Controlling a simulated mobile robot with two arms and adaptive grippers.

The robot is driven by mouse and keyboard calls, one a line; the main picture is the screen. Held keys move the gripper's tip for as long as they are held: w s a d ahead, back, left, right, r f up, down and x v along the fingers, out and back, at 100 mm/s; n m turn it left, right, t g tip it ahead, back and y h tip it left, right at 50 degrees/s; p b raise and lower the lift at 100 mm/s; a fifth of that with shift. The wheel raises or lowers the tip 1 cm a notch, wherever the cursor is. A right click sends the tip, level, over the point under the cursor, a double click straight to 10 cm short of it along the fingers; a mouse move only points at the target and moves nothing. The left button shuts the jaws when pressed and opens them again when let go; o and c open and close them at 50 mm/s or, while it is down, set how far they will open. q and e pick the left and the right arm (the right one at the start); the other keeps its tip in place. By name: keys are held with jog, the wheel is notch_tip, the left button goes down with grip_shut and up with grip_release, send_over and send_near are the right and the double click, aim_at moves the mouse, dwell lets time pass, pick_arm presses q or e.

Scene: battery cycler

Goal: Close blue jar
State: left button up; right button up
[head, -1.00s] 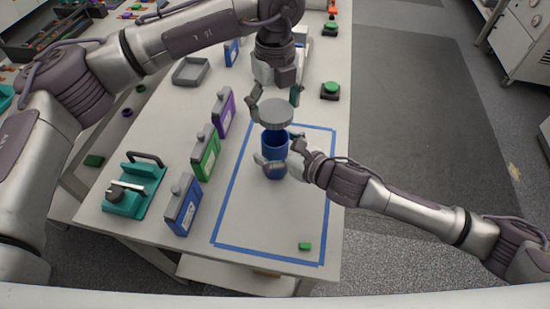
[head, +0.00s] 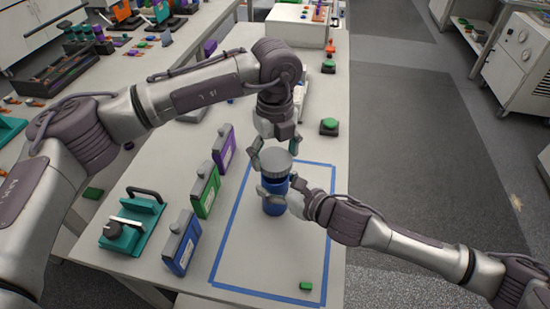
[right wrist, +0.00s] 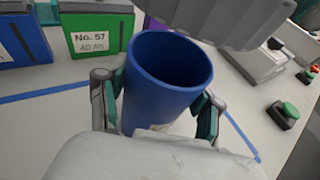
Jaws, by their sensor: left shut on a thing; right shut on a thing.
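The blue jar (head: 273,207) stands upright inside the blue tape outline on the table. My right gripper (head: 281,193) is shut around its side. In the right wrist view the jar (right wrist: 163,97) has an open, empty-looking mouth, between the fingers of my right gripper (right wrist: 160,112). My left gripper (head: 274,154) is shut on a round grey lid (head: 277,164) and holds it flat over the jar. In the head view the lid hides the jar's mouth. In the right wrist view the ridged lid (right wrist: 235,22) is above the mouth and apart from it.
Blue (head: 182,246), green (head: 207,190) and purple (head: 226,148) cases stand left of the tape outline (head: 226,235). A teal device (head: 131,222) is farther left. A green button (head: 329,126) is behind.

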aim_at(275, 192)
pick_arm(q)
jog(key=shift+f, duration=0.8)
jog(key=shift+f, duration=0.1)
jog(key=shift+f, duration=0.8)
jog(key=shift+f, duration=0.6)
